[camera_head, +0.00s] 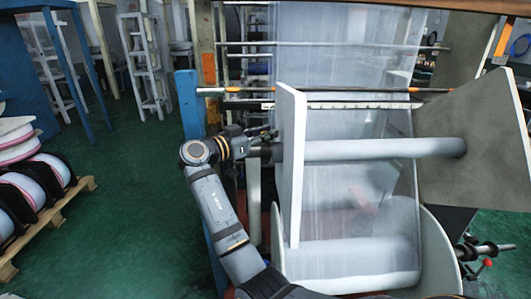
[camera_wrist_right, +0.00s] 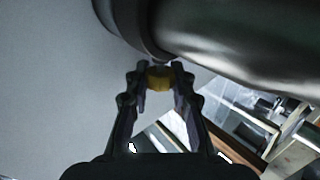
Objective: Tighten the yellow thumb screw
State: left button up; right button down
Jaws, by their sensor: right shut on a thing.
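The yellow thumb screw (camera_wrist_right: 159,79) shows in the right wrist view, between the fingertips of my right gripper (camera_wrist_right: 160,76). The fingers touch it from both sides, and the gripper is shut on it. The screw sits just below a dark rounded shaft or collar (camera_wrist_right: 215,35), next to a pale flat panel (camera_wrist_right: 60,80). In the head view my right gripper (camera_head: 268,138) is at the left face of the upright white side plate (camera_head: 291,165). The screw cannot be made out there. My left gripper is not in view.
A white roller (camera_head: 385,149) runs from the side plate to a grey plate (camera_head: 480,140) at the right. Clear film (camera_head: 345,75) hangs behind it. Rolls on a pallet (camera_head: 45,225) lie far left; green floor between is free.

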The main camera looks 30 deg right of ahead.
jog(key=m+g+b, duration=0.1)
jog(key=m+g, duration=0.1)
jog(key=g, duration=0.2)
jog(key=shift+f+m+b, duration=0.1)
jog(key=shift+m+b, duration=0.2)
jog(key=shift+b, duration=0.05)
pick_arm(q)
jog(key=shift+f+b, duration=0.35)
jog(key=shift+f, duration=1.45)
pick_arm(e)
jog(key=shift+m+g+y, duration=0.3)
jog(key=shift+m+g, duration=0.7)
jog(key=shift+g, duration=0.8)
jog(key=c, duration=1.1)
grip_release()
